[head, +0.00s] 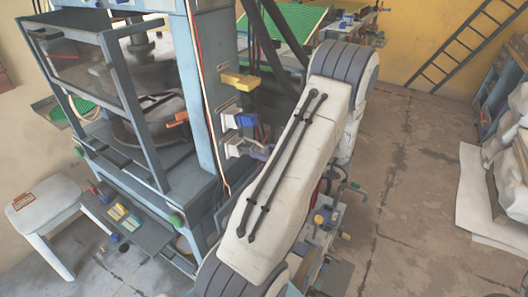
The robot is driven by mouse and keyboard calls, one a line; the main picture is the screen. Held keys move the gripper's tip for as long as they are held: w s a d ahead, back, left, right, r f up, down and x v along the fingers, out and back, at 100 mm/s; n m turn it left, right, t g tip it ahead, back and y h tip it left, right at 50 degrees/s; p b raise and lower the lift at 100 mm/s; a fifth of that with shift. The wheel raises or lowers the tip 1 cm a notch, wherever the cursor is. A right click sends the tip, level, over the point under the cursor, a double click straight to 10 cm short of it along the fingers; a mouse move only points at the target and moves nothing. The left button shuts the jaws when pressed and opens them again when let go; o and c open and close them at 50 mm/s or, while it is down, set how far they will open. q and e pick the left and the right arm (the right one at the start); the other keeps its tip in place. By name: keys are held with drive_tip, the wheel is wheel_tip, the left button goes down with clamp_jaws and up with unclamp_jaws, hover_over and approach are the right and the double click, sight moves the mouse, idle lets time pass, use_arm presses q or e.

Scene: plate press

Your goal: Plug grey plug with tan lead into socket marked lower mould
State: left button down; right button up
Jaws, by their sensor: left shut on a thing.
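The press (205,110) stands at the left, with a column of sockets and plugs on its right side. A yellow plug (240,80) sits highest, and a blue plug (240,120) sits below it. A pale socket (234,148) is lowest. My left gripper (262,151) is small and partly hidden behind my own white arm, right beside this pale socket. It is shut on a small greyish thing, taken as the grey plug; whether it touches or enters the socket I cannot tell. The tan lead and the socket markings cannot be made out. My right gripper is not in view.
A white stool (45,208) stands at the lower left, beside a low shelf with small coloured pieces. Dark cables hang above the sockets. A green-topped bench (290,20) is behind. A ladder (465,40) leans on the yellow wall.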

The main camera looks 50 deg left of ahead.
sight(253, 150)
use_arm(q)
drive_tip(key=shift+x, duration=2)
drive_tip(key=shift+c, duration=1.7)
unclamp_jaws()
drive_tip(key=v, duration=1)
drive_tip(key=shift+w+d, duration=0.1)
drive_tip(key=shift+d, duration=0.15)
